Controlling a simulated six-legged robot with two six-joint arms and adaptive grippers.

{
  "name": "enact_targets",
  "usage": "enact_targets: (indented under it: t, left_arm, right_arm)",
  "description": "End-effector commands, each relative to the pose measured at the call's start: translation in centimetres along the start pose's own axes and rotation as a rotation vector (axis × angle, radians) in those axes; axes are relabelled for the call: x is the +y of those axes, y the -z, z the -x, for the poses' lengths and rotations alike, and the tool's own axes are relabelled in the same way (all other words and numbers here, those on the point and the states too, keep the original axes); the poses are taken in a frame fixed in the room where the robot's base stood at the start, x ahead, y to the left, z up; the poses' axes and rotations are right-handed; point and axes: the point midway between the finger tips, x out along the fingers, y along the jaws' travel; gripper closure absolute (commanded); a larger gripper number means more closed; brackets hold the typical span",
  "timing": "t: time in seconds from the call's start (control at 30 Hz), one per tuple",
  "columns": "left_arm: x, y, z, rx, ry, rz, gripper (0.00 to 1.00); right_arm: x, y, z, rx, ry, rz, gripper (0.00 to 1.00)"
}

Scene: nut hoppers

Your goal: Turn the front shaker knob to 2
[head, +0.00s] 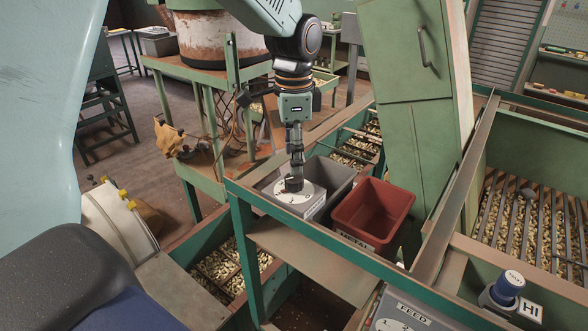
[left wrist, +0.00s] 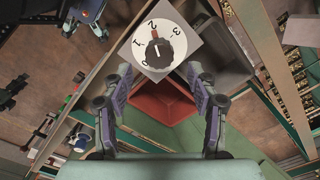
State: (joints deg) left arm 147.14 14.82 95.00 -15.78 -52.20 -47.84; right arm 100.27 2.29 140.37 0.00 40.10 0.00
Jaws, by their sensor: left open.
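The shaker knob is black with a red pointer. It sits on a white round dial (head: 313,196) on a grey box, and in the left wrist view the knob (left wrist: 160,53) shows with the numbers 0 to 3 around it. The red pointer lies toward the 2. My left gripper (head: 294,172) points down right over the dial. In the left wrist view its two fingers (left wrist: 158,73) are apart and empty, with the knob just beyond the gap between them. I cannot tell whether they touch the knob. My right gripper is not in view.
A red bin (head: 372,212) labelled METAL stands right of the dial, with a grey bin (head: 325,176) behind it. A green rail (head: 330,238) runs in front. A FEED dial (head: 396,325) and a blue knob (head: 509,284) marked HI are at the lower right.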

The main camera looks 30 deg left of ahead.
Motion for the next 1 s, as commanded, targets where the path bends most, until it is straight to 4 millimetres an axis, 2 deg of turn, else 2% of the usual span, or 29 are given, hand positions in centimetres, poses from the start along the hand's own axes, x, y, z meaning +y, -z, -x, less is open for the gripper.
enact_targets:
  t: [0.03,0.2,0.4,1.0]
  left_arm:
    - [-0.1,0.1,1.2,0.003,0.004,0.0,0.41]
    - [-0.1,0.0,4.2,0.002,0.002,-0.001,0.41]
    - [0.0,0.0,6.2,0.0,0.001,-0.001,0.41]
    - [0.0,0.0,6.6,0.0,0.0,-0.001,0.41]
  right_arm:
    - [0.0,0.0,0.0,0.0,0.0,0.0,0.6]
    - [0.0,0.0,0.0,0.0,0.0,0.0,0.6]
    - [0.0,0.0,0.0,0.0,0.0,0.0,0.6]
    - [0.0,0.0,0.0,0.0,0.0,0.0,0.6]
